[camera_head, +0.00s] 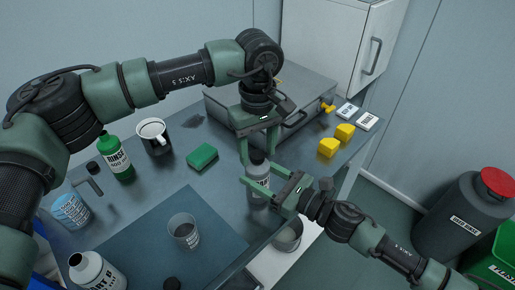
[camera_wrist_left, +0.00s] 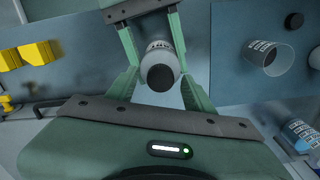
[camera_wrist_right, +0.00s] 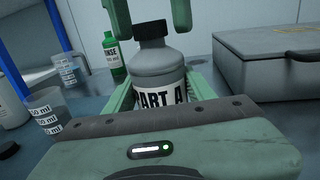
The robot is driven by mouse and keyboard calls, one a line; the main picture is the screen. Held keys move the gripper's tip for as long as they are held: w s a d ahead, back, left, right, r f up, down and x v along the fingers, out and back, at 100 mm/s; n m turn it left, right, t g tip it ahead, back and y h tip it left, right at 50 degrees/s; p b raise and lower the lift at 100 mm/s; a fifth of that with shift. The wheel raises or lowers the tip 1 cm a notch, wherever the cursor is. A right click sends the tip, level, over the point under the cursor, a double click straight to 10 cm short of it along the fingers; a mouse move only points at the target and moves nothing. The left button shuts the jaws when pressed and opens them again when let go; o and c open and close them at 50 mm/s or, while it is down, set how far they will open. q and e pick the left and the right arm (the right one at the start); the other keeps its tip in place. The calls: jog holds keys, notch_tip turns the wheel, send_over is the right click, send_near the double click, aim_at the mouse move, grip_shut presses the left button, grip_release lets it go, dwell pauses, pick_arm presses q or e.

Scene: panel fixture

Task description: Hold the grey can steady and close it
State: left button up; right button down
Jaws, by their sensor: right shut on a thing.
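The grey can (camera_head: 257,172), labelled PART A, stands upright at the table's right edge. It shows closely in the right wrist view (camera_wrist_right: 160,72). A dark cap (camera_wrist_right: 151,29) sits on its neck; I cannot tell how tight it is. My right gripper (camera_head: 258,190) is shut around the can's body from the right. My left gripper (camera_head: 257,160) points down from above, open, its fingers on either side of the cap and apart from it. The left wrist view looks down on the cap (camera_wrist_left: 159,77) between those fingers.
A clear beaker (camera_head: 185,232) and a white PART B bottle (camera_head: 95,272) stand at the front. A green sponge (camera_head: 202,156), mug (camera_head: 153,132) and RINSE bottle (camera_head: 118,160) are to the left. A metal case (camera_head: 300,90) and yellow blocks (camera_head: 328,147) lie behind.

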aim_at(268, 179)
pick_arm(q)
jog(key=shift+r, duration=0.1)
notch_tip(268, 179, up, 12)
dwell(0.6)
pick_arm(e)
jog(key=shift+c, duration=2.2)
grip_release()
jog(key=shift+d, duration=0.1)
jog(key=b+v, duration=0.2)
jog(key=v, duration=0.5)
jog(key=shift+f, duration=0.15)
jog(key=shift+s+d, duration=0.25)
jog(key=shift+s, duration=0.05)
pick_arm(q)
notch_tip(268, 179, down, 2)
jog(key=shift+f, duration=0.2)
